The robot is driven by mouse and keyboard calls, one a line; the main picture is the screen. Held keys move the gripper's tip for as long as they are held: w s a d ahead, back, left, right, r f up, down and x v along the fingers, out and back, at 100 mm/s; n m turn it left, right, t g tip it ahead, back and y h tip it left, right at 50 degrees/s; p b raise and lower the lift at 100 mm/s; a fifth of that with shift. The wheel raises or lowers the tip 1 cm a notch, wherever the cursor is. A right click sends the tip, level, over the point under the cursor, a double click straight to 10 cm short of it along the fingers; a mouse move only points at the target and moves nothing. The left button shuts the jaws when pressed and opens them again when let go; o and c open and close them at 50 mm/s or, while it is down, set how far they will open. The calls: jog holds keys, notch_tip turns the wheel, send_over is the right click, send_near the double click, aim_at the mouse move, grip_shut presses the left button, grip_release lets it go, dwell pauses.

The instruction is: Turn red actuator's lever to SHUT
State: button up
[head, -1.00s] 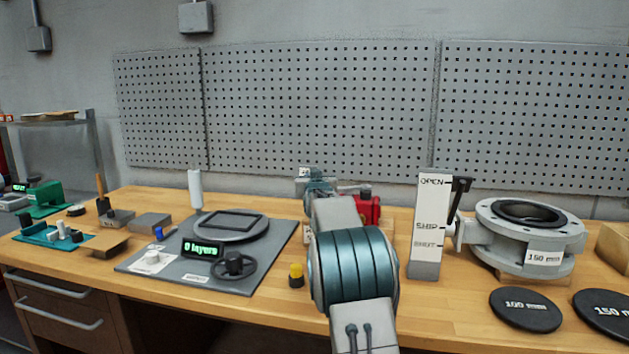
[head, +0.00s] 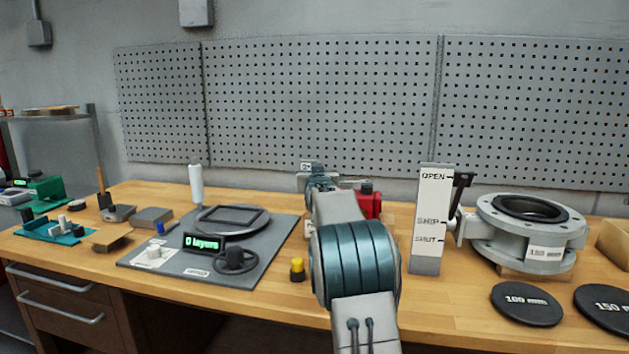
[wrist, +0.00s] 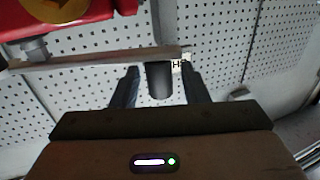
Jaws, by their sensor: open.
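The red actuator (head: 369,203) stands on the bench behind my arm in the head view, partly hidden by it. Its red body (wrist: 60,14) fills the top left of the wrist view. A flat grey lever (wrist: 100,63) runs right from a shaft under that body and ends in a dark cylindrical knob (wrist: 160,79). My gripper (wrist: 160,88) is open, with one dark finger on each side of the knob. I cannot tell whether either finger touches it. A small white label (wrist: 181,65) behind the knob shows only part of its letters. My fingers are hidden in the head view.
Black discs (head: 526,304) lie in front. A grey mat (head: 255,275) with a display lies to the left. A yellow-topped button (head: 297,269) is near my arm.

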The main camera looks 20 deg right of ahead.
jog(key=b+v, duration=0.1)
jog(key=v, duration=1.2)
jog(key=shift+a+b, duration=0.2)
jog(key=shift+b, duration=0.2)
jog(key=shift+s, duration=0.15)
